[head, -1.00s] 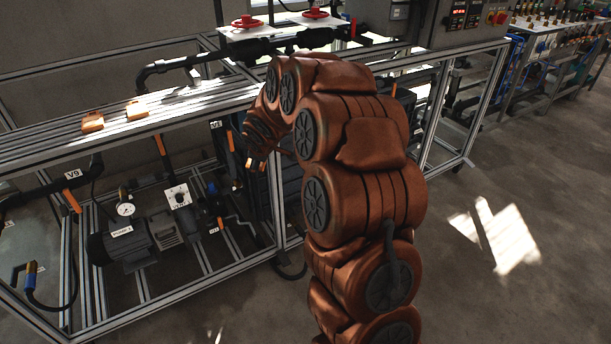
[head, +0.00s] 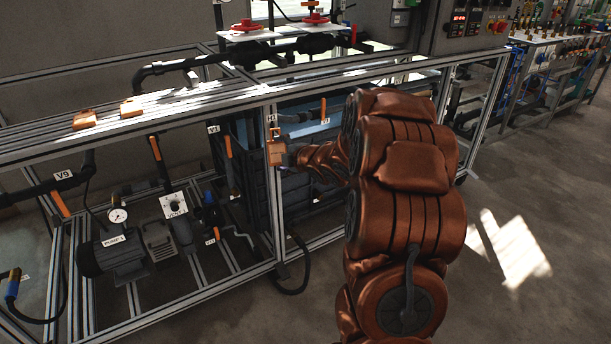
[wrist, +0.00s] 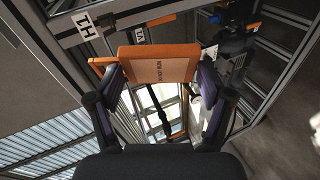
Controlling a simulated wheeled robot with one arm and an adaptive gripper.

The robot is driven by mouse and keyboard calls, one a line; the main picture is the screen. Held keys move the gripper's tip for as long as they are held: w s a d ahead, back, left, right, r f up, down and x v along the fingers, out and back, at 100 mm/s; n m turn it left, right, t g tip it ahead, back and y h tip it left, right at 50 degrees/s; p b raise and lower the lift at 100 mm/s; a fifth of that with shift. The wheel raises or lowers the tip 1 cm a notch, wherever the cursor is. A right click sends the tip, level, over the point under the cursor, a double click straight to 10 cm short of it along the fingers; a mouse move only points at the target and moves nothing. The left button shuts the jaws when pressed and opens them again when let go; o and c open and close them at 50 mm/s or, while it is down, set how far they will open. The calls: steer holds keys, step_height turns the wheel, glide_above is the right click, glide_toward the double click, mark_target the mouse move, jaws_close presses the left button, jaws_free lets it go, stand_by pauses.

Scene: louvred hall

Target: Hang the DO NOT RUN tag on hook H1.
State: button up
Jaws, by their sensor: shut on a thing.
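My gripper (wrist: 160,95) is shut on the orange DO NOT RUN tag (wrist: 158,68), with one dark finger at each side edge. The tag's lettering faces the wrist camera. In the head view the tag (head: 276,152) is upright in front of the frame's corner post, just under the white H1 label (head: 272,119). The H1 label (wrist: 86,24) also shows in the wrist view, up and left of the tag. A short orange piece (wrist: 103,62) sticks out beside the tag's upper left edge. I cannot tell if it is the hook or touches the tag.
Two orange tags (head: 85,119) (head: 131,108) lie on the frame's top rail. Valve V1's orange lever (head: 228,146) is left of the post. A pump (head: 116,255), a gauge (head: 118,215) and hoses sit low in the frame. The floor at right is clear.

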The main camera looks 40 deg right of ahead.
mark_target(283, 146)
steer(key=s+d+f+n+t+y+b, duration=0.3)
steer(key=s+n+y+b, duration=0.2)
steer(key=s+b, duration=0.15)
steer(key=w+d+p, duration=0.1)
steer(key=w+p, duration=0.2)
steer(key=w, duration=0.4)
steer(key=shift+w+r, duration=0.2)
steer(key=shift+w, duration=0.05)
steer(key=shift+w+r, duration=0.1)
steer(key=shift+w, duration=0.05)
steer(key=shift+d+b, duration=0.1)
steer(key=shift+b, duration=0.25)
stand_by(0.5)
stand_by(0.5)
steer(key=shift+w+d+p, duration=0.2)
steer(key=shift+w+p, duration=0.2)
steer(key=shift+w, duration=2.2)
steer(key=c, duration=0.3)
steer(key=shift+w, duration=0.15)
